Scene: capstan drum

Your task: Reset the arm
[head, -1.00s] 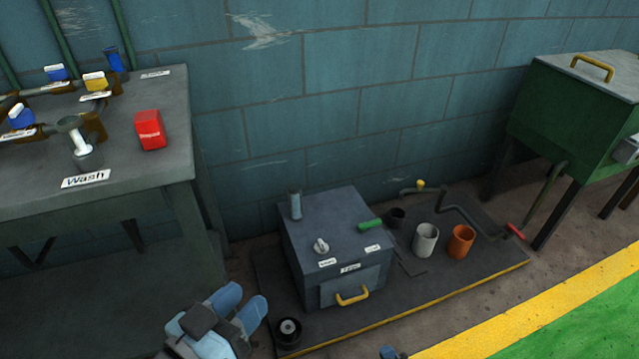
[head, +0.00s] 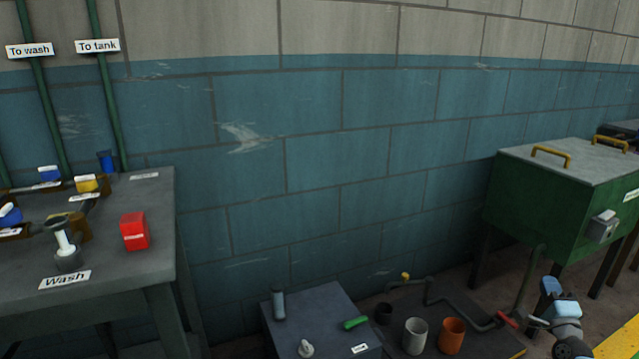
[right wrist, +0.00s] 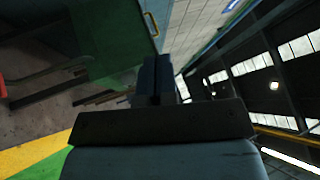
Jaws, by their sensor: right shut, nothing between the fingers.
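My right gripper (head: 556,298) is at the lower right of the head view, in front of the floor below the green cabinet. Its fingers are shut and empty. In the right wrist view its two fingers (right wrist: 157,76) lie together and point away from the camera, with nothing between them. My left gripper is not in view.
The grey bench (head: 120,225) with valves and a red box (head: 134,231) is at the left. A dark box (head: 318,318) with a green handle, grey cup (head: 415,336) and orange cup (head: 451,336) are low. The green cabinet (head: 540,205) stands at the right.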

